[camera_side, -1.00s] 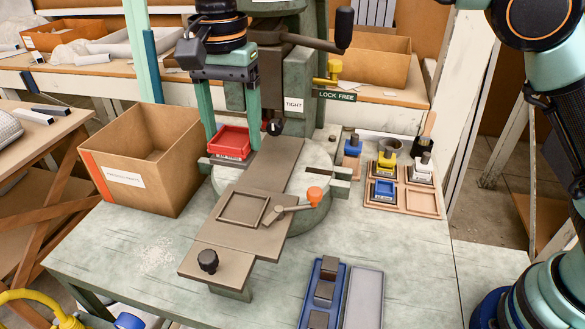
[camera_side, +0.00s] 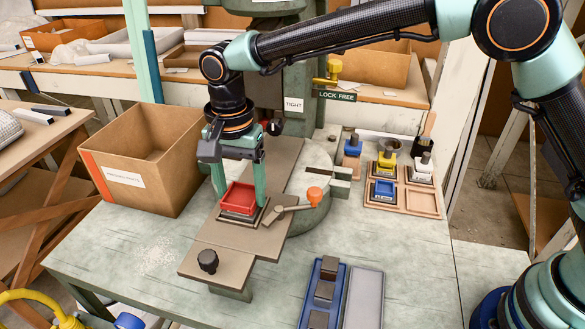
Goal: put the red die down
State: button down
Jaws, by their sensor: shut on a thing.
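The red die (camera_side: 239,198) is a red, tray-like block with a dark lower part. My gripper (camera_side: 239,190) points down with its two green fingers on either side of the die, shut on it. The die is upright over the square recess frame (camera_side: 226,221) on the brown slide plate (camera_side: 258,240) of the press. The frame shows around the die's lower edge. I cannot tell whether the die is seated in it or just above. A small lever with an orange knob (camera_side: 314,195) lies right beside the frame.
A cardboard box (camera_side: 145,180) stands close on the left. A wooden tray (camera_side: 422,202) at right holds blue, yellow and white dies and an empty compartment. A blue tray (camera_side: 322,292) with dark blocks is at the front. A black knob (camera_side: 208,262) rises from the plate's front.

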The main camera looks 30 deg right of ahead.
aim_at(242, 198)
jog(key=shift+f, duration=0.1)
grip_release()
notch_tip(242, 198, up, 12)
dwell(0.6)
